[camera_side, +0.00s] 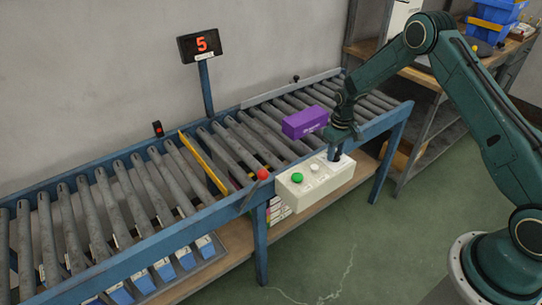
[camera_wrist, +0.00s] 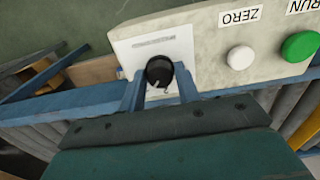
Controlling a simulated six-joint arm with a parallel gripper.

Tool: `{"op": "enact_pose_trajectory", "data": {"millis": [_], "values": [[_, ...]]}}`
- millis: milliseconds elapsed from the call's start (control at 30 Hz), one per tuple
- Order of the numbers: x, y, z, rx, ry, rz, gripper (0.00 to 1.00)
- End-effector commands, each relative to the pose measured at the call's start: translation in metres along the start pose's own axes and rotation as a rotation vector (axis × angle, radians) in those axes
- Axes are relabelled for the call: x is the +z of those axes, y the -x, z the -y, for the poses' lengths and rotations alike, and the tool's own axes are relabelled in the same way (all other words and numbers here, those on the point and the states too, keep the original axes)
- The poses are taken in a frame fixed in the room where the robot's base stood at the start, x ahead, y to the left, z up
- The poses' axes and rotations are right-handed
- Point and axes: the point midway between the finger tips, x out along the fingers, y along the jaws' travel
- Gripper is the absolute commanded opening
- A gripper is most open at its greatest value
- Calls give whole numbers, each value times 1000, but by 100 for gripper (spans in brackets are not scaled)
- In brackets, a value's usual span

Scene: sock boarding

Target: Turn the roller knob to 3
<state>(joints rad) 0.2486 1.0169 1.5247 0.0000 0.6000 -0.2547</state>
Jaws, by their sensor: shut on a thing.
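The roller knob (camera_wrist: 159,71) is black and round, with a light pointer mark. It sits on a white plate (camera_wrist: 135,55) at the end of the pale control box (camera_side: 312,190). My gripper (camera_wrist: 159,88) has its two blue fingers on either side of the knob and is shut on it. The marks on the knob's plate are too small to read.
The box carries a white ZERO button (camera_wrist: 240,57) and a green RUN button (camera_wrist: 300,46). A purple box (camera_side: 304,122) lies on the rollers close beside my gripper. A red-topped lever (camera_side: 262,173) and a yellow bar (camera_side: 204,163) stand further left. The floor in front is clear.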

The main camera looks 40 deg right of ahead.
Motion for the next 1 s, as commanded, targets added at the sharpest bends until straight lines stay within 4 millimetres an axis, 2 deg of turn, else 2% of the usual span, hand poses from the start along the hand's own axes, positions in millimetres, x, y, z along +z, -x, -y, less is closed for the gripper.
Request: {"op": "enact_pose_trajectory", "data": {"millis": [467, 500, 600, 1000], "values": [[0, 0, 0, 0, -23, 0, 10], [0, 0, 0, 0, -23, 0, 38], [0, 0, 0, 0, -22, 0, 54], [0, 3, 0, 0, -21, 0, 54]]}}
